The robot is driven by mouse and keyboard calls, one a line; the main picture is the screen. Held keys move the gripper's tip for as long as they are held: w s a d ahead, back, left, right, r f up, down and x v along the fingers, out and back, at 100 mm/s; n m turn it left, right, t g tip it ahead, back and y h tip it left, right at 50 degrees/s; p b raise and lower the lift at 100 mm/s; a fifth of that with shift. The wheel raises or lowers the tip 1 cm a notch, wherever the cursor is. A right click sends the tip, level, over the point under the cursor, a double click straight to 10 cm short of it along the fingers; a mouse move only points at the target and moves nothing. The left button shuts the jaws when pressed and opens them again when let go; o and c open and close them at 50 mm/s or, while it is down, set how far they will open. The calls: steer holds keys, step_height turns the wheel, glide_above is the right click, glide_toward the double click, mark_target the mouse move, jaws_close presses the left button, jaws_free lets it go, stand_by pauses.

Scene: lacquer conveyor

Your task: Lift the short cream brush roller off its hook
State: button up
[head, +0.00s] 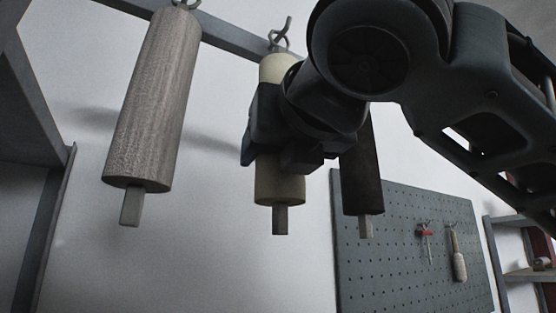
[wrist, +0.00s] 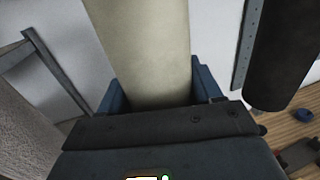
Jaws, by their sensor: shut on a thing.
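The cream brush roller (head: 280,185) hangs upright below a hook (head: 280,38) on the overhead rail in the head view. Its top and its lower end with a grey stub show; its middle is hidden by my gripper (head: 262,130). My gripper is shut around the roller's middle. In the wrist view the cream roller (wrist: 145,50) stands between the two blue fingers of my gripper (wrist: 157,95). The roller's top eye appears to be at the hook; whether it still bears on the hook I cannot tell.
A wood-grained roller (head: 152,100) hangs to the left, and a dark roller (head: 360,170) hangs close on the right, partly behind my arm. The overhead rail (head: 235,38) runs above. A pegboard (head: 400,240) with small tools is on the wall at right.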

steer(key=shift+r+p, duration=0.6)
steer(key=shift+r, duration=0.25)
steer(key=shift+s+d, duration=0.1)
steer(key=s+d, duration=0.4)
steer(key=s, duration=0.2)
steer(key=shift+s+d, duration=0.15)
steer(key=shift+s, duration=0.05)
stand_by(1.1)
stand_by(0.6)
